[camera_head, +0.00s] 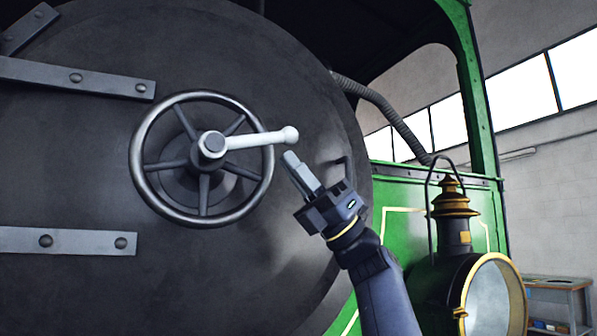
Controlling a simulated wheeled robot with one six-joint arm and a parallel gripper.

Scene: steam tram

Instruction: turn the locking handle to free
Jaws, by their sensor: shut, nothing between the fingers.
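The locking handle (255,140) is a pale lever with a ball end, on the hub in front of a spoked handwheel (141,178). It points to the right, almost level, its ball end tilted slightly up. The wheel is mounted on the dark round smokebox door (90,155). My gripper (291,157) is shut and empty. Its fingertips are just below the ball end in the picture. I cannot tell whether they touch it.
Metal hinge straps (70,241) cross the door at left. A brass-trimmed lamp (455,235) stands at right, close beside my arm. A green tram body (386,176) and hose (385,108) are behind. A small table (560,283) stands at far right.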

